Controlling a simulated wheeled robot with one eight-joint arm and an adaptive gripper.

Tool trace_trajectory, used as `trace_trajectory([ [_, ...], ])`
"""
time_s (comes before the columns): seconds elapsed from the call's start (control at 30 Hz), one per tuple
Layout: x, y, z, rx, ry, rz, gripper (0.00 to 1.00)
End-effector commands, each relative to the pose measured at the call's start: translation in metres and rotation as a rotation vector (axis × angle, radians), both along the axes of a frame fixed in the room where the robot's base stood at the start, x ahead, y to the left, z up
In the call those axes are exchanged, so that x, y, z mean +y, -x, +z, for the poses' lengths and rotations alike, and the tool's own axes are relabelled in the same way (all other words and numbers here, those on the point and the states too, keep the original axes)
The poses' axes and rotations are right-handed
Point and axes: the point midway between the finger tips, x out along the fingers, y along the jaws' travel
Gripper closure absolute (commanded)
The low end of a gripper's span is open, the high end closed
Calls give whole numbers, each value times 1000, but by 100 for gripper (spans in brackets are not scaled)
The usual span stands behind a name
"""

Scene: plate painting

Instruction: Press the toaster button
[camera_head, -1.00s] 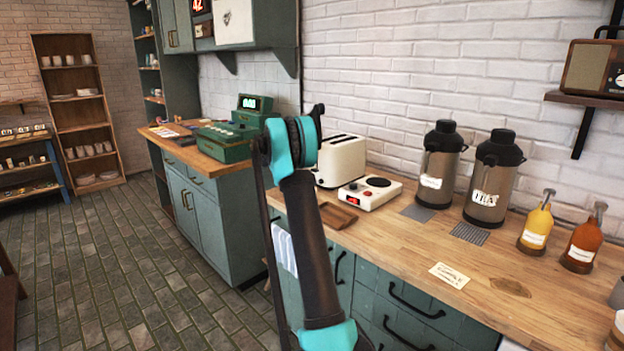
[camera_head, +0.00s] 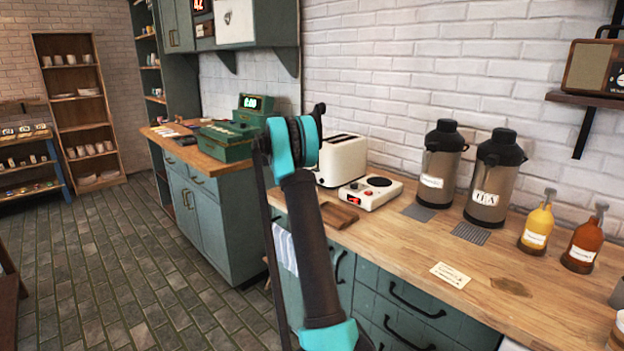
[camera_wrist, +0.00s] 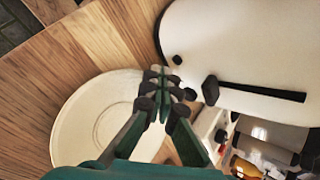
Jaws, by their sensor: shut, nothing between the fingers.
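The cream toaster (camera_head: 343,161) stands at the back of the wooden counter, partly hidden behind my arm in the head view. In the wrist view the toaster (camera_wrist: 225,50) fills the upper right. Its end shows a dark slot with a black lever knob (camera_wrist: 211,90) and a small round black button (camera_wrist: 177,59). My gripper (camera_wrist: 163,80) is shut and empty. In the picture its fingertips are just below and left of the round button; I cannot tell whether they touch the toaster. The head view does not show my gripper's fingers.
A round cream plate (camera_wrist: 100,120) lies on the wood under my gripper. A small white hot plate (camera_head: 370,193) and a wooden board (camera_head: 338,215) are near the toaster. Two steel flasks (camera_head: 440,165) and two sauce bottles (camera_head: 537,228) stand farther right.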

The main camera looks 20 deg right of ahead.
Motion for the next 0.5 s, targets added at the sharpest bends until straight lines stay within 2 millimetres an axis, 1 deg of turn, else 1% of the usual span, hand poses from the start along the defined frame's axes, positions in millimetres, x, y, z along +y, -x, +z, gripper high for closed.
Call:
trace_trajectory([
  [0.23,-1,0,0,0,0,0,100],
  [0.5,-8,-3,0,-1,0,-1,100],
])
